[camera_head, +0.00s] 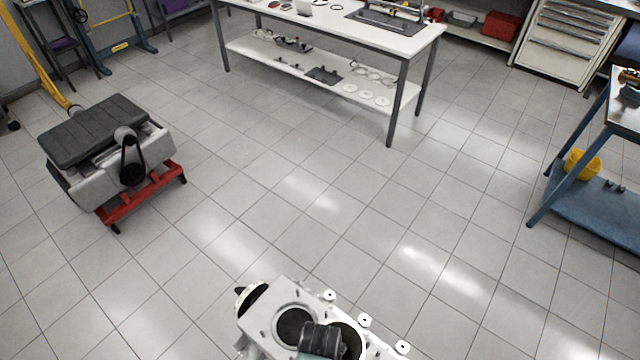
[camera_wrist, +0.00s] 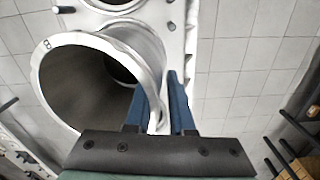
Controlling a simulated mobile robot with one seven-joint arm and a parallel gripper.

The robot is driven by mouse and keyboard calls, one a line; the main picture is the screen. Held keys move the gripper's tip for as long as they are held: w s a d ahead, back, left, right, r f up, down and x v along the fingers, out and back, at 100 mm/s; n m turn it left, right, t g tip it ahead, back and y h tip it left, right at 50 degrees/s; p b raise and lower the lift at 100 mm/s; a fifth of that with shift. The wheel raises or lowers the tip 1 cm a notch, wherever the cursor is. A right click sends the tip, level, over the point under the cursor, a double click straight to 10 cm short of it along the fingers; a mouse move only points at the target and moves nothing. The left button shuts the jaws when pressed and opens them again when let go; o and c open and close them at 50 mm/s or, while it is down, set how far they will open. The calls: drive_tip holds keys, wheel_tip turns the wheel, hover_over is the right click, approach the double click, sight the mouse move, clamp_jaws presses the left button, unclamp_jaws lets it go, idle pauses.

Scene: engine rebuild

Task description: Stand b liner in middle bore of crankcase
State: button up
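The grey crankcase (camera_head: 265,330) is at the bottom of the head view, cut off by the frame edge, with round openings in its top. Part of it shows at the top of the wrist view (camera_wrist: 160,10). The b liner (camera_wrist: 148,42), a grey metal tube with a small mark on its rim, fills the left of the wrist view, its open end towards the camera. My gripper (camera_wrist: 168,90) has its blue fingers on either side of the liner's wall, gripping it. In the head view my dark gripper body (camera_head: 322,340) is over the crankcase. The liner's lower end is not clear, so I cannot tell whether it is in a bore.
A white workbench (camera_head: 350,38) with parts on its top and lower shelf stands at the back. A grey engine part on a red stand (camera_head: 140,195) is at the left. A blue cart (camera_head: 590,205) is at the right. The tiled floor between is clear.

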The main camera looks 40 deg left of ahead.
drive_tip(key=shift+r, duration=0.1)
drive_tip(key=o, duration=0.6)
wheel_tip(320, 180, up, 13)
drive_tip(key=shift+b, duration=0.8)
idle(0.3)
